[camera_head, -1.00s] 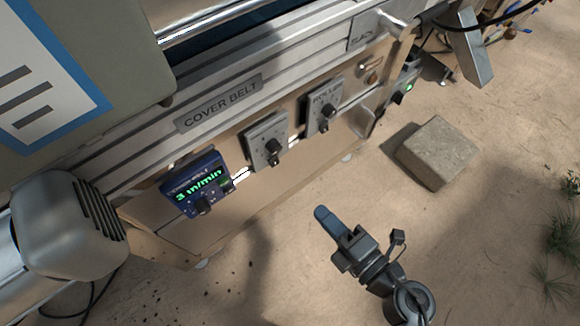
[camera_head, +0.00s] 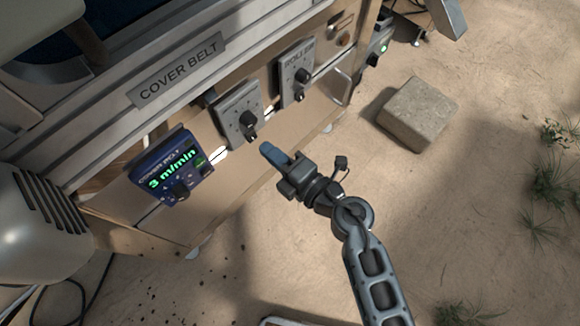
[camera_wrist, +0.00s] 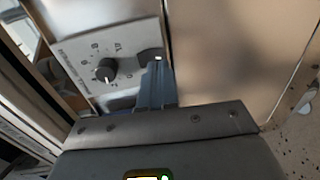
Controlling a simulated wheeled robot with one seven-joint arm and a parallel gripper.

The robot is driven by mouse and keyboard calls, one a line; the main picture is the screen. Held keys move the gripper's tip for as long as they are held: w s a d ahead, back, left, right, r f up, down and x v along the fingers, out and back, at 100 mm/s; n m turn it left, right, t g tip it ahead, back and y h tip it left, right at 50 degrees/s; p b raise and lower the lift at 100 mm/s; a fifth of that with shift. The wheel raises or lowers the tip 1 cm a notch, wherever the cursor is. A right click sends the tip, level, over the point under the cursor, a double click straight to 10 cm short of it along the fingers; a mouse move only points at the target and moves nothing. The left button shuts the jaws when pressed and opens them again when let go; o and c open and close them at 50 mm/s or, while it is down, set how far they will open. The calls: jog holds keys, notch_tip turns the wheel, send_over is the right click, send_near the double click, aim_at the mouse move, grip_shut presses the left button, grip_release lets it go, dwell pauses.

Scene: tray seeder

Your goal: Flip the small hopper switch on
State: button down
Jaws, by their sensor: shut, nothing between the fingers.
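My gripper (camera_head: 267,149) is shut and empty, its blue fingers pointing up-left at a grey control box (camera_head: 238,113) on the machine's side. In the wrist view my fingers (camera_wrist: 157,84) overlap the lower right part of this grey box (camera_wrist: 85,45), near its dark switch (camera_wrist: 151,57). A black round knob (camera_wrist: 105,69) sits left of the switch. I cannot tell whether my fingers touch the switch, nor its position. The box's lettering is too small to read, so I cannot confirm it is the small hopper's.
A blue cover belt unit (camera_head: 171,168) reads 3 m/min on the left. A second grey box (camera_head: 297,72) is farther along the panel, with a metal handle (camera_head: 340,85) beyond it. A stone block (camera_head: 418,113) lies on the sandy ground at right.

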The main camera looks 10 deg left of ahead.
aim_at(251, 135)
jog(key=shift+b+x, duration=0.3)
jog(key=shift+x, duration=0.95)
jog(key=shift+a, duration=0.1)
jog(key=shift+a, duration=0.1)
jog(key=shift+f, duration=0.1)
